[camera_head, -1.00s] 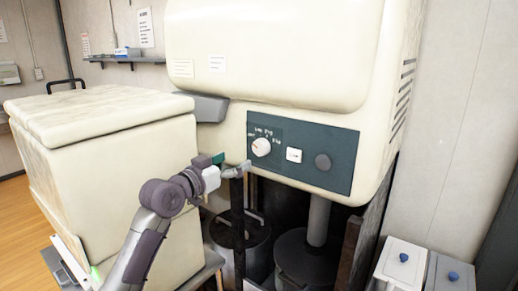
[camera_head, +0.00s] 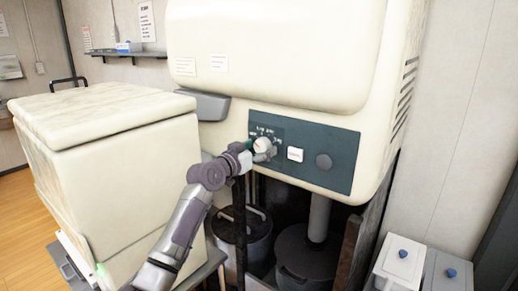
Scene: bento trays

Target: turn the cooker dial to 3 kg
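The cooker (camera_head: 280,55) is a large cream machine with a dark teal control panel (camera_head: 337,176). Its white round dial (camera_head: 262,144) sits at the panel's left end, with small marks around it that are too small to read. My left gripper (camera_head: 268,152) is at the dial, its fingers over the dial's lower right edge. The fingers are small and partly overlap the dial, so I cannot tell whether they grip it. The dial's lower part is hidden. My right gripper is not in view.
A white button (camera_head: 295,154) and a dark round knob (camera_head: 324,161) are right of the dial. A big cream chest (camera_head: 110,160) stands left of the cooker. Dark pots (camera_head: 241,240) sit below. Two lidded bins (camera_head: 401,262) stand at the lower right.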

